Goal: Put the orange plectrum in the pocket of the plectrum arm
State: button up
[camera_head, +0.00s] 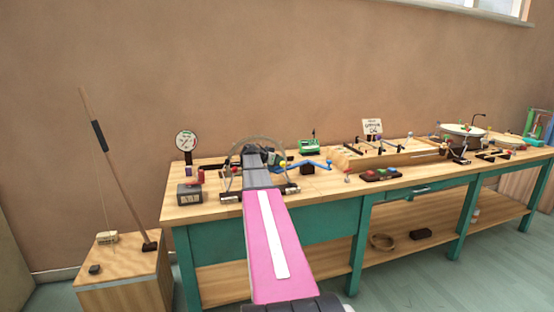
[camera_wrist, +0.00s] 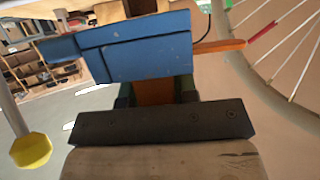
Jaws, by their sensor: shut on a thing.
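My gripper (camera_head: 255,153) is at the spoked wheel on the bench in the head view, its fingertips too small to make out there. In the wrist view an orange piece (camera_wrist: 154,92), likely the orange plectrum, shows between dark pads, and my gripper is shut on it. A blue block (camera_wrist: 140,48) lies just beyond and covers much of it; whether they touch I cannot tell. A thin blue arm (camera_head: 312,164), likely the plectrum arm, shows right of the wheel in the head view. Its pocket is not clearly visible. An orange rod (camera_wrist: 219,46) sticks out right of the block.
The spoked wheel (camera_wrist: 289,58) is close on the right in the wrist view. A yellow knob (camera_wrist: 31,150) is at the lower left; it also shows in the head view (camera_head: 282,164). A dark box (camera_head: 189,194) and a round dial (camera_head: 186,141) stand left on the bench.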

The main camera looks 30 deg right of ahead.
jog(key=o, duration=1)
jog(key=v, duration=1)
jog(key=shift+s+a+r, duration=0.15)
jog(key=shift+a+r, duration=0.05)
jog(key=shift+a, duration=0.15)
